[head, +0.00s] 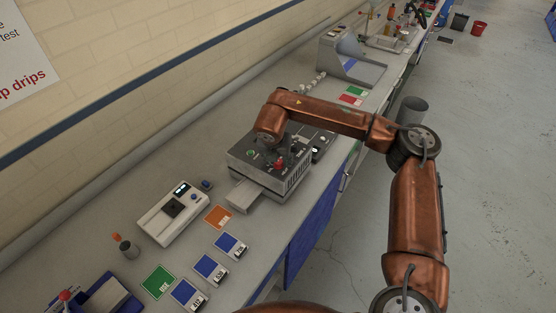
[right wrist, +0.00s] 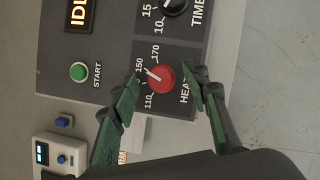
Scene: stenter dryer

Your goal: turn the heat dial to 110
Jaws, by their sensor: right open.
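The stenter dryer (head: 262,177) is a grey box on the bench in the head view. Its red heat dial (right wrist: 160,77) shows in the right wrist view, with marks 110, 150 and 170 beside it. The dial's white pointer line points roughly toward 150. In the head view the red dial (head: 280,165) is partly covered by my right gripper. My right gripper (right wrist: 166,103) is open, with one green-padded finger on each side of the dial. I cannot tell whether either finger touches it. My left gripper is not in view.
The time knob (right wrist: 174,5) and green start button (right wrist: 78,72) are close to the heat dial. A white device (head: 175,212) and several coloured swatches, including a green one (head: 158,282), lie on the bench nearby. The floor right of the bench is mostly clear.

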